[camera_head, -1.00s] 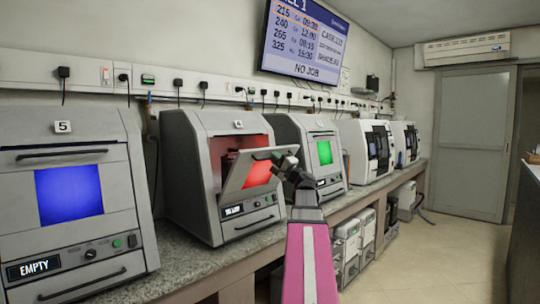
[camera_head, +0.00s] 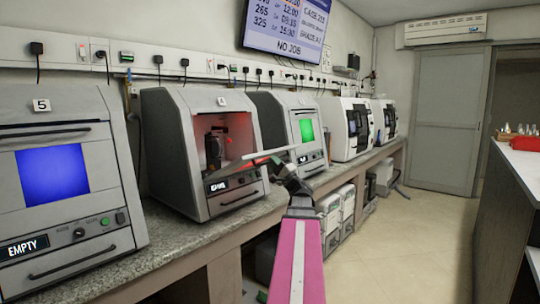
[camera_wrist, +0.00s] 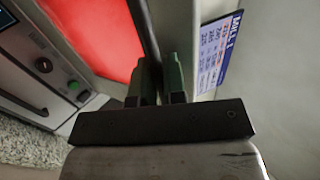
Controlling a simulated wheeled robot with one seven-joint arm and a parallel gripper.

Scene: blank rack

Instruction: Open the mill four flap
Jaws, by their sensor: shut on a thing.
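Mill four (camera_head: 165,125) is the grey machine with the "4" label on the bench. Its front flap (camera_head: 236,168) is swung down to nearly flat, and the red-lit chamber (camera_head: 238,135) with a dark spindle part shows above it. My gripper (camera_head: 277,163) is at the flap's outer right end, shut on its handle. In the wrist view, my gripper's green fingers (camera_wrist: 161,82) close by the flap's dark handle bar (camera_wrist: 144,28); the red window (camera_wrist: 95,30) lies to the left. The grip itself is partly hidden.
Mill five (camera_head: 60,190), with a blue window, stands at left. A machine with a green window (camera_head: 306,130) stands close on the right, near my arm. Grey boxes (camera_head: 335,205) sit under the bench. A counter (camera_head: 510,185) is at right; the floor between is clear.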

